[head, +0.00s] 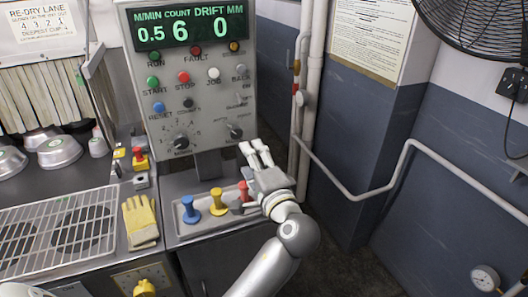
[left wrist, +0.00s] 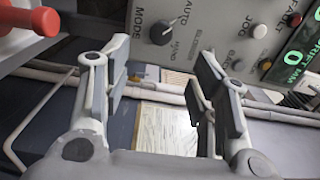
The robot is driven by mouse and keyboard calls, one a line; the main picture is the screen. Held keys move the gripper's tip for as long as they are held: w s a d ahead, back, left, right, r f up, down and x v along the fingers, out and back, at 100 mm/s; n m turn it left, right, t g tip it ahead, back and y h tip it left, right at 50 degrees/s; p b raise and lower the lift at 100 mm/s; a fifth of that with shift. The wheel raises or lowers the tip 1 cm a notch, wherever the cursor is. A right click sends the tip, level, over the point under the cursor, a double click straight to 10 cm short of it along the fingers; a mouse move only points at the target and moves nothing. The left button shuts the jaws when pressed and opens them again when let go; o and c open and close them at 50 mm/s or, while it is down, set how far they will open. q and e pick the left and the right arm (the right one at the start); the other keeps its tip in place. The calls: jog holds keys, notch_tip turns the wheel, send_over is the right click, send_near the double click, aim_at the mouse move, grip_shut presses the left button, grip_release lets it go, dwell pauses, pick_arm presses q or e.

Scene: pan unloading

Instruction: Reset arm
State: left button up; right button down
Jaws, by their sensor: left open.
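My left gripper (head: 252,147) is raised at the lower right corner of the grey control panel (head: 206,110), just right of the red-handled tool (head: 244,190). Its two fingers point up and away. In the left wrist view the gripper (left wrist: 164,62) is open with nothing between its fingers. The panel (left wrist: 200,28) shows there at the top, with its MODE knob (left wrist: 163,33) beyond the fingers. A red handle (left wrist: 28,30) shows at the upper left. The right gripper is not in view.
A tray (head: 180,229) holds blue (head: 190,210), yellow (head: 218,203) and red tools beside my gripper. A yellow glove (head: 140,220) and a wire rack (head: 60,230) lie left. A pipe rail (head: 360,192) and wall fan (head: 480,22) are right. Open floor lies right of the counter.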

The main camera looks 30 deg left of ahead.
pick_arm(q)
jog(key=s+f+n+g+h, duration=0.15)
jog(key=s+f+h, duration=0.25)
jog(key=f, duration=0.8)
jog(key=s+d+f+n+g+h, duration=0.25)
jog(key=s+d+f+h, duration=0.2)
jog(key=s+f, duration=0.5)
jog(key=s+d+f+n+g+h, duration=0.2)
jog(key=s+d+f+g+h, duration=0.25)
jog(key=s, duration=0.85)
notch_tip(320, 180, down, 29)
jog(key=s+a+h, duration=0.1)
jog(key=s, duration=0.1)
jog(key=s+a+f+g, duration=0.2)
jog(key=s+a+f, duration=0.1)
jog(key=s+f, duration=1.2)
jog(key=shift+s, duration=0.85)
